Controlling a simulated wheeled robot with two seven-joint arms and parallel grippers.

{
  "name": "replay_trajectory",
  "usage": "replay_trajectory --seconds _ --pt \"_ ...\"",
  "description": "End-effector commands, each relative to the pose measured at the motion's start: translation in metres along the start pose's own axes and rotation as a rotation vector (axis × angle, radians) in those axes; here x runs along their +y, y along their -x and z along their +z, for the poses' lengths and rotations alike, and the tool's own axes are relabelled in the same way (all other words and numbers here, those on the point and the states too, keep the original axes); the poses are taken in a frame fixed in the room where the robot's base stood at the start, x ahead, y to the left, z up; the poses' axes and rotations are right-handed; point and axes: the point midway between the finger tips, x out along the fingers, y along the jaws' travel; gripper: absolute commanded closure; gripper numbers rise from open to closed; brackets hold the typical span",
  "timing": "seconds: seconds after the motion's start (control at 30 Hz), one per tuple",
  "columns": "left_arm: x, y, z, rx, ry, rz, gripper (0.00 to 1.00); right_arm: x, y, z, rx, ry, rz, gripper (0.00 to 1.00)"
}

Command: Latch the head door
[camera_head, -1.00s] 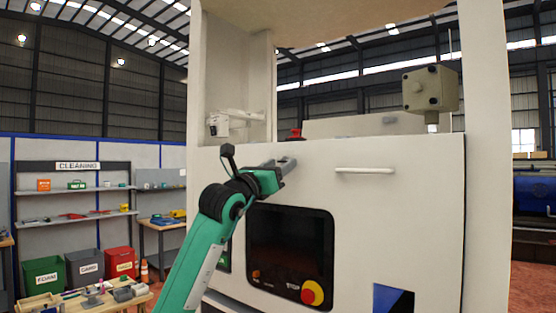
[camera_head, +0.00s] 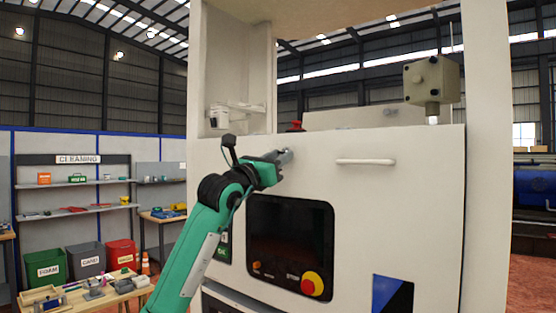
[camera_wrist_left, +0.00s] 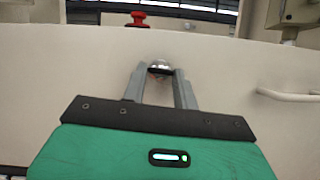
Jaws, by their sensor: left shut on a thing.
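The head door appears to be the white front panel (camera_head: 420,205) of the machine, with a white bar handle (camera_head: 366,162) on it. It stands closed or nearly so; I cannot tell exactly. A small shiny metal latch knob (camera_wrist_left: 159,65) is on the panel's upper left, seen in the left wrist view. My left gripper (camera_head: 284,157) has its fingers on either side of the knob and is shut on it. My right gripper is not in view.
A black screen panel (camera_head: 290,240) with a red and yellow stop button (camera_head: 312,284) lies below the gripper. A red button (camera_head: 296,126) stands just above the panel's top edge. A grey box (camera_head: 432,80) is at the upper right. A table of parts (camera_head: 85,298) is at lower left.

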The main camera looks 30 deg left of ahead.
Motion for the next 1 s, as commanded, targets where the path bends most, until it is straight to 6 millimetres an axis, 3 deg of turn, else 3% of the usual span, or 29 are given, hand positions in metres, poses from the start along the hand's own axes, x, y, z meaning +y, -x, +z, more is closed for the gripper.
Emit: replay_trajectory --seconds 0.37,1.0 --pt "0.005 0.000 0.002 0.001 -0.294 -0.119 0.94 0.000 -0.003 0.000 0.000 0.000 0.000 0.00" --pt "0.010 -0.003 0.007 0.001 -0.852 -0.352 0.94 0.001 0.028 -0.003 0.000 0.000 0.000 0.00"
